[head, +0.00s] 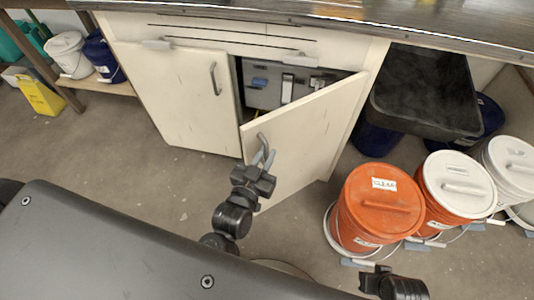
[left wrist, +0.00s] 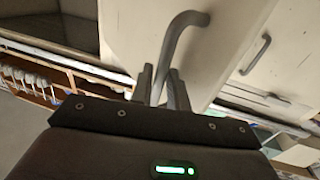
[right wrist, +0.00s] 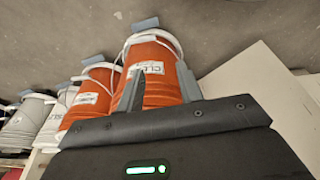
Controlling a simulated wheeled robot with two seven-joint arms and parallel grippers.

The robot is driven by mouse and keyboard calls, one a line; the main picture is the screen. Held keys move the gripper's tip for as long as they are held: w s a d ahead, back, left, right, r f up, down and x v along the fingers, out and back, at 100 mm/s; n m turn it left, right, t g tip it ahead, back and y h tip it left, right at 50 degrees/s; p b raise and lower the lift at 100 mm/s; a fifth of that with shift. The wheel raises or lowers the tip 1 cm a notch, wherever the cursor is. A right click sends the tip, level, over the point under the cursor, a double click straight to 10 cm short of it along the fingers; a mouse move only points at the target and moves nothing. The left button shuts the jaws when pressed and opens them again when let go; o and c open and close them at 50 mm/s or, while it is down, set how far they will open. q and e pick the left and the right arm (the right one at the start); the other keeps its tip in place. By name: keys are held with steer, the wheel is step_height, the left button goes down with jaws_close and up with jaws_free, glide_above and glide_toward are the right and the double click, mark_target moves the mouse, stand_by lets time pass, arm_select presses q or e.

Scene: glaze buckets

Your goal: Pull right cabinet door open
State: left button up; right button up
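The right cabinet door (head: 305,133) stands partly open, swung out from the cabinet with its hinge side at the right. Its grey bar handle (head: 263,143) is near the door's free edge. My left gripper (head: 264,162) is at this handle. In the left wrist view the handle (left wrist: 177,38) passes between the two fingers of the left gripper (left wrist: 161,82), which close around it. My right gripper (right wrist: 158,88) is open and empty, pointing toward an orange bucket (right wrist: 152,70); in the head view part of it (head: 377,277) shows at the bottom, away from the door.
The left cabinet door (head: 180,95) is shut. Grey boxed equipment (head: 270,87) shows inside the cabinet. Floor left of the open door is clear.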

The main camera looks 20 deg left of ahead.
arm_select(q)
steer(key=s+a, duration=0.1)
steer(key=s, duration=0.9)
arm_select(e)
steer(key=shift+w+a+f, duration=0.1)
steer(key=shift+w+f, duration=0.1)
steer(key=shift+f, duration=0.3)
